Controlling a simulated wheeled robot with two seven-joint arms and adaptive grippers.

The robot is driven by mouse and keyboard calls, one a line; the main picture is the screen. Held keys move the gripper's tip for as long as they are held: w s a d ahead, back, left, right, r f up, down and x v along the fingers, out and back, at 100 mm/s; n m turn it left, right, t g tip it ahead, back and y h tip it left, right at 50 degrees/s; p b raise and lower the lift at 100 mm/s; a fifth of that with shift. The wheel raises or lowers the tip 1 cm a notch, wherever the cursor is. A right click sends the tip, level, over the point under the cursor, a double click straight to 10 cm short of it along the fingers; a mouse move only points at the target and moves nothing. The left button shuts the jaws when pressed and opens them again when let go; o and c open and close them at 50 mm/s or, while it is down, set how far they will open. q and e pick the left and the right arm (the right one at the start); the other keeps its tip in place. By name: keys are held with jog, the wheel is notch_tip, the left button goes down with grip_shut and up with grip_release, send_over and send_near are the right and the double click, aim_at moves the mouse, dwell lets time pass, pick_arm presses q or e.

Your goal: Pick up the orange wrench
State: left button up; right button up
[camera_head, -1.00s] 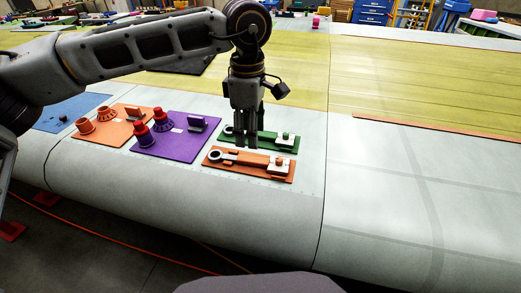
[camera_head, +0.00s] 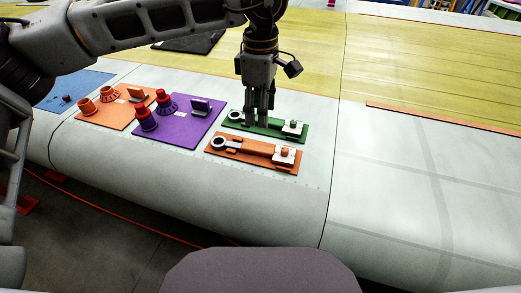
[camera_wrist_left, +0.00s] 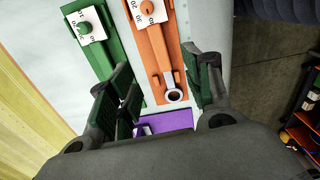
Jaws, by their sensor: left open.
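The orange wrench (camera_head: 247,149) lies on an orange tray (camera_head: 225,154), with its dark-rimmed ring end at the left and a white block with an orange knob at the right. It also shows in the left wrist view (camera_wrist_left: 162,66), ring end lowest. My left gripper (camera_head: 257,123) points down, open and empty. In the head view its fingertips overlap the green tray (camera_head: 262,133), just behind the orange one. In the left wrist view the wrench's shaft and ring show between the two spread fingers (camera_wrist_left: 161,66). Its height above the wrench is unclear. My right gripper is out of view.
The green tray holds a similar green wrench, partly hidden by my fingers. A purple tray (camera_head: 184,133) with red and purple pieces and an orange tray (camera_head: 112,120) with cones lie left. The pale surface right of the trays is clear.

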pick_arm(q)
jog(key=p, duration=0.1)
send_over(260, 148)
jog(key=shift+s+f, duration=0.2)
jog(key=shift+f, duration=3.85)
jog(key=shift+f+p, duration=0.5)
jog(key=shift+f, duration=0.3)
notch_tip(260, 148, down, 2)
jog(key=shift+w+f+p, duration=0.1)
jog(key=shift+f+p, duration=0.15)
jog(key=shift+p, duration=0.2)
jog(key=shift+f, duration=0.55)
grip_shut()
